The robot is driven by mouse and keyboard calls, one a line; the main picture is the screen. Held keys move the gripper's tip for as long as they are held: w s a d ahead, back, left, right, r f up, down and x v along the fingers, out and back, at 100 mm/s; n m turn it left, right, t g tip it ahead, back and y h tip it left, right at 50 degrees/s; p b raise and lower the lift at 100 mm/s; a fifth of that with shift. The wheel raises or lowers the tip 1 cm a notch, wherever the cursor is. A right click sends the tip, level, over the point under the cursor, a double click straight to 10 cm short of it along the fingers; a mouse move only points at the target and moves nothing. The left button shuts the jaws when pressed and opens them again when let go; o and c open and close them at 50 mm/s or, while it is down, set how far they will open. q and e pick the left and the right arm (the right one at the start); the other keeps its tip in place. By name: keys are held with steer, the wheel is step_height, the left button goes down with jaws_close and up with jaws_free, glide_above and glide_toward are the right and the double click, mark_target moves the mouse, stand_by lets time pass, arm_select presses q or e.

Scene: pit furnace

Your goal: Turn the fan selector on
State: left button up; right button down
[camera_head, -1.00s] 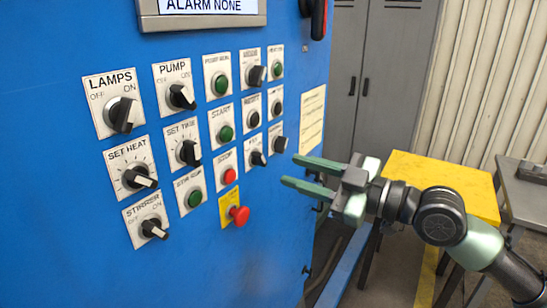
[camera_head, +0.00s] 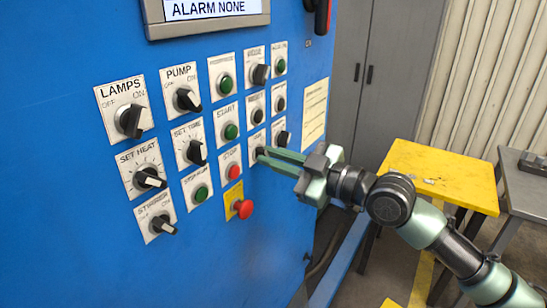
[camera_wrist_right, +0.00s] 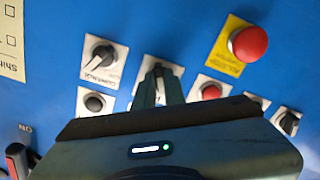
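The fan selector (camera_head: 257,141) is a small knob on a white plate on the blue panel, right of the STOP button. My right gripper (camera_head: 260,154) reaches in from the right, and its green fingers cover most of the knob in the head view. In the right wrist view the fan selector's dark knob (camera_wrist_right: 158,70) shows between the tips of my right gripper (camera_wrist_right: 158,88). The fingers are close together, one on each side of the knob, and look shut on it. The knob's exact angle is hard to read. My left gripper is not in view.
The red stop button (camera_head: 234,172) and red mushroom button (camera_head: 243,208) lie left of and below the fingers. A dark selector (camera_head: 281,138) sits close on the right. A yellow table (camera_head: 440,170) and grey lockers (camera_head: 390,80) stand to the right.

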stand_by(0.3)
steer(key=m+p, duration=0.4)
steer(key=m, duration=0.7)
steer(key=shift+m, duration=0.6)
steer(key=c, duration=1.5)
jaws_free()
